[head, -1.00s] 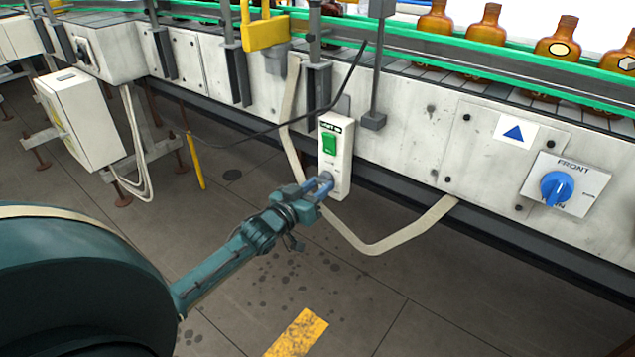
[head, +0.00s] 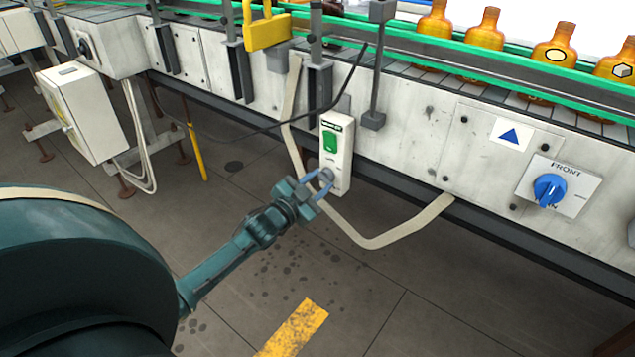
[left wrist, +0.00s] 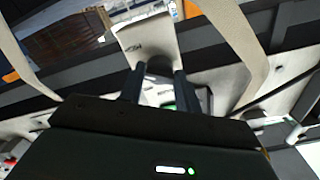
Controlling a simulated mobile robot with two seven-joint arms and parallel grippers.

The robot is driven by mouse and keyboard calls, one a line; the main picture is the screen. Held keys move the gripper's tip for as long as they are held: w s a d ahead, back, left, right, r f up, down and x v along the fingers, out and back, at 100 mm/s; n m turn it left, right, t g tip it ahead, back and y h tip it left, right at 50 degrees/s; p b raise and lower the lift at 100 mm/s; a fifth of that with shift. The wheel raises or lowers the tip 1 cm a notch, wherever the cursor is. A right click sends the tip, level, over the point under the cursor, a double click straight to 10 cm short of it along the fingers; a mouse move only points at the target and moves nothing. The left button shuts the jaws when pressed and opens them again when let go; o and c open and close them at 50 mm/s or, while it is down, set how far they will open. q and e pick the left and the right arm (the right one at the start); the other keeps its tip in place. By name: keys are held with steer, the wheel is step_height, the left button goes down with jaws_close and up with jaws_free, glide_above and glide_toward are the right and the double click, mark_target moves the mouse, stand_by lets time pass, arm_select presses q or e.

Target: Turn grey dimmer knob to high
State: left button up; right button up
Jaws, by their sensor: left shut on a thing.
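The grey dimmer knob (head: 327,174) sits low on the white control box (head: 341,180), below a green switch (head: 330,141). My left gripper (head: 323,183) is at the knob, with its blue fingers closed around it. In the left wrist view the two dark fingers (left wrist: 159,82) hold the grey knob (left wrist: 160,66) from both sides. Lettering shows on the box face beside it, but I cannot read the knob's setting. The fingers partly hide the knob. My right gripper is not in view.
A blue knob (head: 549,189) on a FRONT plate is at the right of the conveyor's side. A beige strap (head: 376,242) hangs in a loop beneath the box. Amber bottles (head: 485,30) stand on the conveyor. The floor below is open.

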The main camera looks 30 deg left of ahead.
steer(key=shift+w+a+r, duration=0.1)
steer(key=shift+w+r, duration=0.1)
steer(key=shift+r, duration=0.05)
arm_select(q)
steer(key=o, duration=1)
steer(key=shift+s, duration=0.1)
steer(key=shift+s+a+p, duration=0.15)
steer(key=shift+s+p, duration=0.15)
steer(key=shift+s, duration=1.85)
steer(key=shift+s+a+p, duration=0.2)
steer(key=shift+s+p, duration=0.05)
steer(key=shift+s, duration=1.95)
steer(key=shift+s+a+p, duration=0.15)
steer(key=shift+s+p, duration=0.15)
steer(key=shift+s, duration=1.85)
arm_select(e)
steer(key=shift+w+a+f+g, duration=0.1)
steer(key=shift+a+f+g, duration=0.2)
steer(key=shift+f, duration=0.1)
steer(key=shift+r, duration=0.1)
